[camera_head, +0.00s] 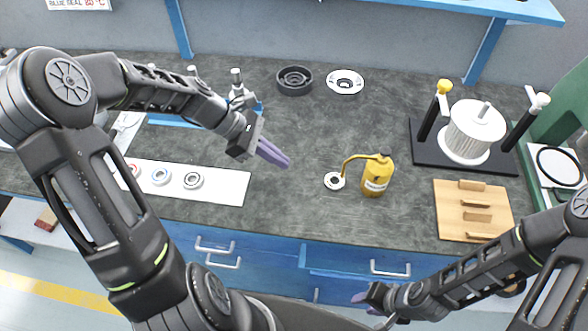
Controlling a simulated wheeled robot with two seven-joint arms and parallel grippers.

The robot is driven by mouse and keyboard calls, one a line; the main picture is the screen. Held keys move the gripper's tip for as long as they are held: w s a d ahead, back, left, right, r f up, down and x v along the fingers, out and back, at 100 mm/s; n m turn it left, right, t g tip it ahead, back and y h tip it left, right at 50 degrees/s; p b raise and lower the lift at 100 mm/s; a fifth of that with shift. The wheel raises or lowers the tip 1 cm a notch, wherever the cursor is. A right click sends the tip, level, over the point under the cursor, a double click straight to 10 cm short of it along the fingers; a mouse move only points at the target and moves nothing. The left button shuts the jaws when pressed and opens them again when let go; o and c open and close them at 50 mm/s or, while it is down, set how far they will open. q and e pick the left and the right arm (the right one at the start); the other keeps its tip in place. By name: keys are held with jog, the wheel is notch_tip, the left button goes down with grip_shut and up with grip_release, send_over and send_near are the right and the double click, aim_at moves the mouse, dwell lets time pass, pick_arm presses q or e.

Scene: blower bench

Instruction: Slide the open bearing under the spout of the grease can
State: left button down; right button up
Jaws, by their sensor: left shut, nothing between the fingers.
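The yellow grease can (374,180) stands upright on the dark bench, its thin spout reaching left and down. A small pale ring with a dark centre (334,182) lies flat at the spout's tip; I cannot tell whether it is a bearing or a marker. A grey bearing with open-looking races (193,180) lies on the white strip (228,188), right of a blue-ringed bearing (160,176) and a red-ringed one (134,170). My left gripper (285,162) is shut and empty, between the strip and the can. My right gripper (362,297) is low before the drawers, fingers unclear.
A dark round housing (294,80) and a white flanged disc (345,81) lie at the back.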

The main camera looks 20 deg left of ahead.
pick_arm(q)
jog(key=shift+v, duration=0.8)
jog(key=shift+s+a+r, duration=0.1)
jog(key=shift+a+r, duration=0.25)
jog(key=shift+a, duration=0.1)
